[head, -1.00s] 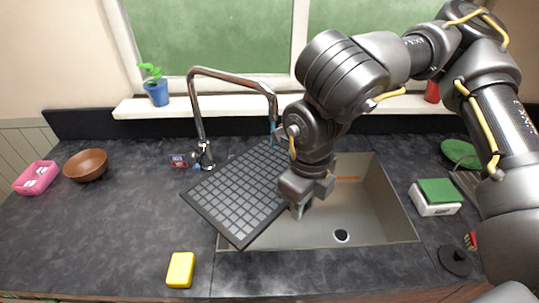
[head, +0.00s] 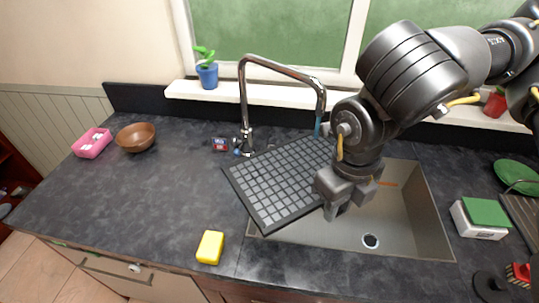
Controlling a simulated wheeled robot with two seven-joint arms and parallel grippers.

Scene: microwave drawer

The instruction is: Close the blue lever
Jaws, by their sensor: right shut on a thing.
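A small blue part, which looks like the blue lever (head: 238,152), shows at the left of the base of the chrome faucet (head: 245,110); it is too small to tell its position. My right gripper (head: 335,211) is over the left part of the sink, well to the right of the lever. It is shut at the right edge of a dark grid mat (head: 245,185) and appears to hold that edge; the exact contact is hidden. The mat lies between the gripper and the faucet base, overlapping the sink's left side. My left gripper is not in view.
A small red and blue box (head: 220,144) stands left of the faucet. A yellow sponge (head: 210,247) lies near the counter's front edge. A brown bowl (head: 136,137) and pink tray (head: 91,143) are far left. The left-middle counter (head: 150,195) is clear.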

